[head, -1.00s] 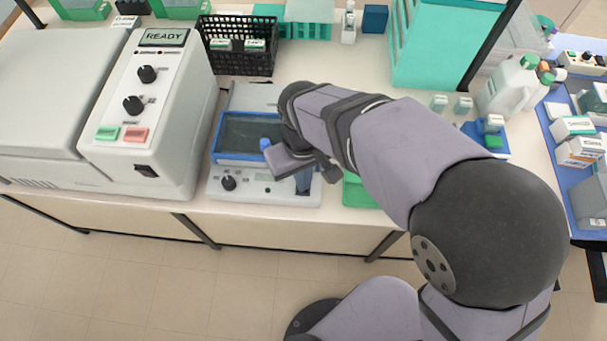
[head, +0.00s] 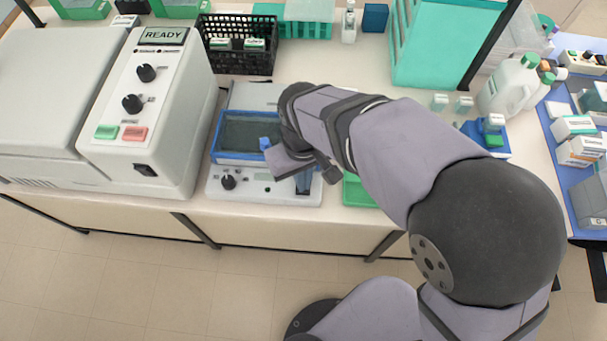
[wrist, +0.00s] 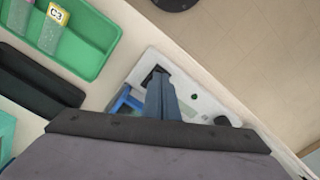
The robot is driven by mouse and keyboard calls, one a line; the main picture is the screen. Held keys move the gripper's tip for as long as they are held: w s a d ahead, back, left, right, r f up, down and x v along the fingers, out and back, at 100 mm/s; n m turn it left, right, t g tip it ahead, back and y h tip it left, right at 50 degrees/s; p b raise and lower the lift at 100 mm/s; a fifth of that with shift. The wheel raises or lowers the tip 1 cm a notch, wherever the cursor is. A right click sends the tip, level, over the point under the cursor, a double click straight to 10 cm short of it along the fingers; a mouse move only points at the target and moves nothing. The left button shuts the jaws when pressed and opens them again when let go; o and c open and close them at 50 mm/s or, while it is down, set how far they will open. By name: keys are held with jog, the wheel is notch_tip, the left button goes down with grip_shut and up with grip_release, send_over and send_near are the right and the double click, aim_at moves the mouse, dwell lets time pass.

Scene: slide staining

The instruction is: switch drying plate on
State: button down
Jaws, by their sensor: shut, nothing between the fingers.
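The drying plate (head: 240,187) is a white unit with a dark plate in a blue frame. Its front panel carries a black knob (head: 228,182). In the wrist view the white panel (wrist: 188,88) shows a black switch (wrist: 153,74) at one end and a small green dot (wrist: 222,97) nearer the knob. My gripper (wrist: 158,82) is shut and empty, pointing down at the switch and partly covering it. I cannot tell whether the tips touch it or which way it is set. In the head view my gripper (head: 303,185) is at the panel's right end.
A large grey machine (head: 145,110) reading READY stands left of the drying plate. A green tray (head: 357,192) lies close on its right; slides marked C3 (wrist: 52,25) lie in it. A black basket (head: 237,62) stands behind. The bench's front edge is close.

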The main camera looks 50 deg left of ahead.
jog(key=shift+f, duration=0.5)
jog(key=shift+r, duration=0.15)
notch_tip(320, 180, up, 7)
jog(key=p, duration=0.6)
dwell(0.5)
dwell(0.3)
